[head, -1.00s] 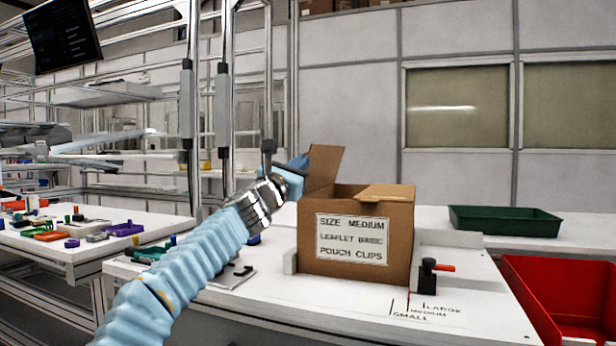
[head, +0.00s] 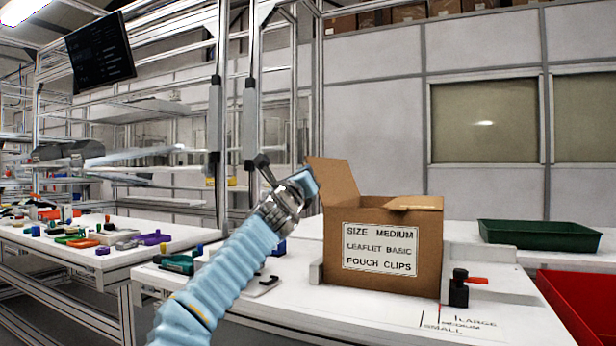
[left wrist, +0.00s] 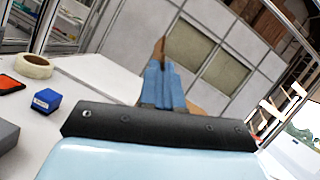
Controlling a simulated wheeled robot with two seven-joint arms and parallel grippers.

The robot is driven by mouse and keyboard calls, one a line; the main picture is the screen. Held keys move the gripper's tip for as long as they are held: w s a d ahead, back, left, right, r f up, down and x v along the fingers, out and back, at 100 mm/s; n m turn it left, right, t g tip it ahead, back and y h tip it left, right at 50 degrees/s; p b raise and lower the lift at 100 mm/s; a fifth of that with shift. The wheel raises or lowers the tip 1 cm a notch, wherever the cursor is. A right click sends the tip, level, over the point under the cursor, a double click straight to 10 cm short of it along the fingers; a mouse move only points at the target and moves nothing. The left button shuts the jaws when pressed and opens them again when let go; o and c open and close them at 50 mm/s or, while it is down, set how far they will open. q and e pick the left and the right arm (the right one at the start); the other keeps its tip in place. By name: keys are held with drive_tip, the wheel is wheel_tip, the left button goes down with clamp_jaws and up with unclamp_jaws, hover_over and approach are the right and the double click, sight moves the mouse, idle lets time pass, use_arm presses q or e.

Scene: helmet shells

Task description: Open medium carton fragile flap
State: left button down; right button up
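The medium carton (head: 335,270) is a brown box on the white table, with a label reading "SIZE MEDIUM, LEAFLET BASIC, POUCH CLIPS". Its left flap (head: 338,180) stands up and leans outward to the left. Another flap (head: 415,203) lies roughly level over the right part of the opening. My left gripper (head: 310,183) is at the left flap's outer left side, close against it. In the left wrist view its blue fingers (left wrist: 162,85) look together, with brown cardboard (left wrist: 208,98) behind them; contact is hard to judge. The carton's inside is hidden. My right gripper is out of view.
A black clamp with a red handle (head: 478,281) stands right of the carton. A green tray (head: 540,240) and a red bin (head: 580,300) are farther right. A blue block (left wrist: 46,101) and a tape roll (left wrist: 34,66) lie on the table. Metal posts rise behind my left arm.

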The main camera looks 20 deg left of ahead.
use_arm(q)
drive_tip(key=shift+f, duration=0.1)
idle(0.4)
drive_tip(key=c, duration=1.3)
unclamp_jaws()
drive_tip(key=b+v, duration=0.9)
drive_tip(key=v, duration=0.4)
drive_tip(key=shift+s+d+f, duration=0.1)
drive_tip(key=shift+s, duration=0.25)
